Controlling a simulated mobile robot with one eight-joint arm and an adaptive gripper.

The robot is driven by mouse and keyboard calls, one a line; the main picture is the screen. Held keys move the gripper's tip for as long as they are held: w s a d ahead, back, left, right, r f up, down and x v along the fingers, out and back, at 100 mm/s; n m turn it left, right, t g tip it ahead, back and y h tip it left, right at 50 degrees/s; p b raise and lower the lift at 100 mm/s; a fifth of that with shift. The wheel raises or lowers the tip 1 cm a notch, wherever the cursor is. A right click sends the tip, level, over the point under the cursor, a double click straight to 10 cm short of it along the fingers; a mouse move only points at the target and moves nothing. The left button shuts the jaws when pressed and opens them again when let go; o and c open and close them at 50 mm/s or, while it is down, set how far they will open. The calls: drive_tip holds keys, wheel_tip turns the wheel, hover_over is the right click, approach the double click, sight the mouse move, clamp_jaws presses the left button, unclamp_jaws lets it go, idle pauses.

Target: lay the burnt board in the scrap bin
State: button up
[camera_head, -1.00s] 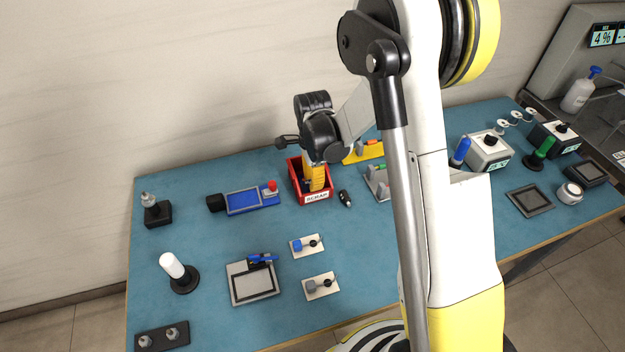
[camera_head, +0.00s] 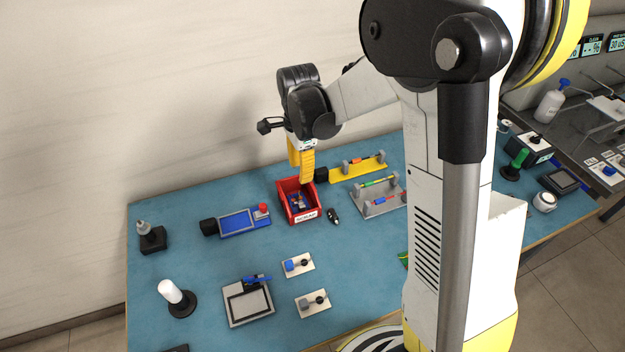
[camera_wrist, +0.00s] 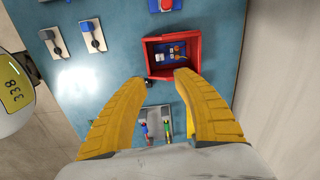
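The red scrap bin (camera_head: 313,203) stands on the blue table, its white label facing front. In the wrist view the bin (camera_wrist: 198,48) lies just beyond my fingertips. A small blue piece with pale and orange parts, seemingly the board (camera_wrist: 167,53), lies inside on the bin's floor; burn marks are too small to make out. It also shows in the head view (camera_head: 298,202). My gripper (camera_head: 306,180) hangs above the bin's back part, its yellow fingers pointing down. In the wrist view my gripper (camera_wrist: 161,80) has its fingers apart with nothing between them.
A blue panel device with a red button (camera_head: 238,222) lies left of the bin. A small black object (camera_head: 333,215) lies to its right. A yellow rack (camera_head: 358,170) and a grey rack (camera_head: 378,197) stand farther right.

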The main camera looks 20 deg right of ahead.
drive_tip(key=s+r+n+t, duration=0.3)
drive_tip(key=s+r+n, duration=0.4)
drive_tip(key=s+n, duration=0.1)
drive_tip(key=s+r+n+t, duration=0.3)
drive_tip(key=s+r+n, duration=0.4)
drive_tip(key=s+n, duration=0.2)
drive_tip(key=shift+s+t, duration=0.4)
drive_tip(key=shift+s, duration=0.8)
